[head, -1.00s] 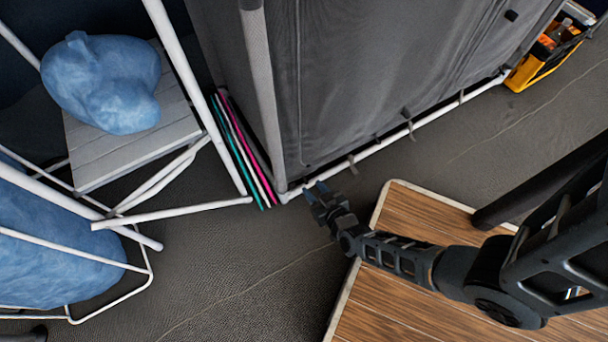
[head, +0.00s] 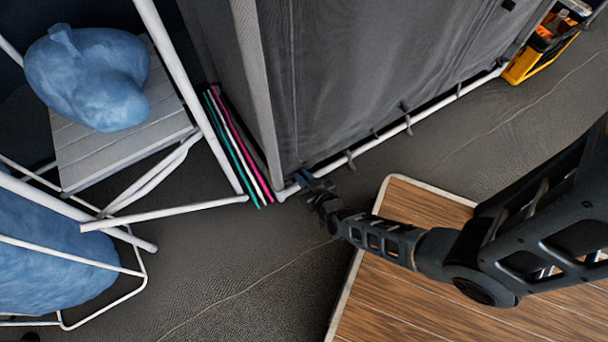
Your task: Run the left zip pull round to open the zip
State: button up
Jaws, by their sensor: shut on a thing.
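A tall grey fabric cupboard (head: 370,70) on a white tube frame fills the upper middle of the head view. My gripper (head: 303,180) is at its lower front left corner, close to the bottom tube. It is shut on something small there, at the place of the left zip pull. The pull itself is too small and too covered by my fingers to make out. The grey front panel hangs down in place. I cannot tell from here how much of the zip is open.
Flat pink, white and teal boards (head: 238,150) lean beside the cupboard's left side. A slatted stand (head: 125,150) with a blue bag (head: 90,78) is at the left. A wooden board (head: 400,300) lies under my arm. A yellow crate (head: 530,62) stands at upper right.

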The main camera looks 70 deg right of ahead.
grip_shut()
dwell(0.8)
